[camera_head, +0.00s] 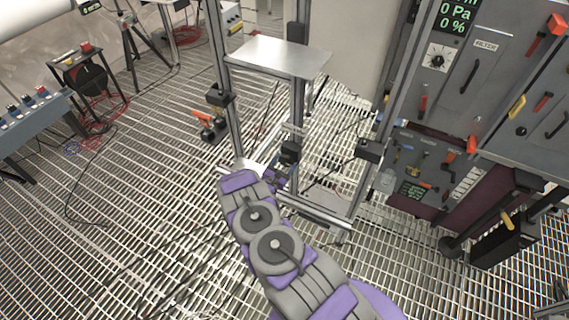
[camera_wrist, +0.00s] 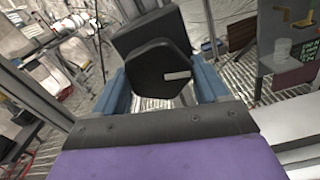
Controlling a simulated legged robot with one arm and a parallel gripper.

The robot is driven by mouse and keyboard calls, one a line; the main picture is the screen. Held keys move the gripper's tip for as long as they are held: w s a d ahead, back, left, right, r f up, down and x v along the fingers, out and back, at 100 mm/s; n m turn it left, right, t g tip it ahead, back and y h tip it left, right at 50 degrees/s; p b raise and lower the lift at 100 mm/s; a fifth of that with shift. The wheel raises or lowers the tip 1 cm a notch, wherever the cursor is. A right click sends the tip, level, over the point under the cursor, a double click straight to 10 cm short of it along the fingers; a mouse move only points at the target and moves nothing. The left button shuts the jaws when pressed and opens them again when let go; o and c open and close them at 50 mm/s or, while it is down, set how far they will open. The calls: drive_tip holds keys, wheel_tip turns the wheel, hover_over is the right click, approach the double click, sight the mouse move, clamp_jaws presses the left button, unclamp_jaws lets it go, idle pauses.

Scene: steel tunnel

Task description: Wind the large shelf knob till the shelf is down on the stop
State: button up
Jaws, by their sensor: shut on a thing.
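The shelf (camera_head: 278,56) is a flat silver plate, high on an upright metal frame in the head view. My gripper (camera_head: 277,178) is low at the frame, partly hidden behind my own arm. In the wrist view my gripper (camera_wrist: 162,82) has a blue finger on each side of a large black knob (camera_wrist: 158,72) and is shut on it. The knob has a faceted face with a small pale mark. A black block (camera_head: 290,152) sits on the frame just above my gripper in the head view. I cannot tell which part is the stop.
A grey control panel (camera_head: 470,80) with red and yellow handles stands at the right. Black blocks (camera_head: 220,97) and (camera_head: 368,150) sit on the frame's posts. An orange-handled part (camera_head: 208,122) juts out left. The grated floor (camera_head: 130,200) is mostly free at left, with some cables.

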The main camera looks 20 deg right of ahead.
drive_tip(key=shift+a+f, duration=0.1)
idle(0.4)
drive_tip(key=o, duration=0.8)
drive_tip(key=shift+o, duration=0.8)
drive_tip(key=p+v, duration=0.3)
drive_tip(key=v, duration=1.4)
drive_tip(key=shift+a, duration=0.2)
drive_tip(key=shift+s, duration=0.15)
